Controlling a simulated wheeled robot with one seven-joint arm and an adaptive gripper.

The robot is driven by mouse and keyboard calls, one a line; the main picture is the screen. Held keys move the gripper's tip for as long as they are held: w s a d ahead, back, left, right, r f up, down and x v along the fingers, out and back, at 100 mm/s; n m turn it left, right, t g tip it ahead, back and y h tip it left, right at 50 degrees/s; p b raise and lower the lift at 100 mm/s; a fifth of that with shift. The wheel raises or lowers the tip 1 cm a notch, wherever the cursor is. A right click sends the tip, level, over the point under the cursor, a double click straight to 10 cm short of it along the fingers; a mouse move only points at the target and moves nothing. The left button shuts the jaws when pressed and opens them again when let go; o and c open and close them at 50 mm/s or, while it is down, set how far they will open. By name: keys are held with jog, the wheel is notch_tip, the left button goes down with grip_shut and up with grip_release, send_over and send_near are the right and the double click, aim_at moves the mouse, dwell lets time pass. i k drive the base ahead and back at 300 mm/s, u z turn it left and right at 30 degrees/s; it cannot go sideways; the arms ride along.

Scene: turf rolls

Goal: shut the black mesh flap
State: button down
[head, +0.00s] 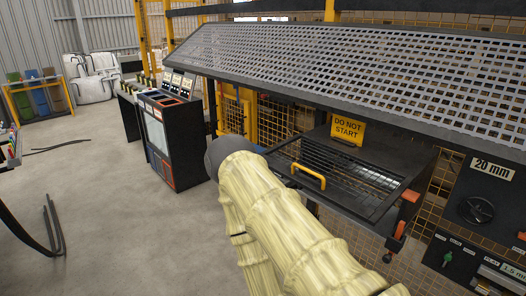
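The black mesh flap (376,206) is a dark frame with a mesh panel and a yellow handle (308,175) on its near left edge. It sticks out, lying nearly flat, in front of a dark opening under the large perforated panel, so it looks open. My pale, ribbed arm (300,225) rises from the bottom of the head view, ending in a dark rounded joint to the left of the flap. It covers part of the area below the flap. My gripper is not visible, and I cannot tell whether anything touches the flap.
A yellow "DO NOT START" sign (347,130) stands behind the flap. A sloping perforated panel (350,65) overhangs it. An orange-and-black latch-like part (402,215) is at its right, beside a control panel (476,210). A black console (168,135) stands left; open floor lies further left.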

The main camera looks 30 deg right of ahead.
aim_at(370, 216)
jog(key=i, duration=0.3)
jog(key=z, duration=1.2)
jog(key=i, duration=0.55)
jog(key=u, duration=0.85)
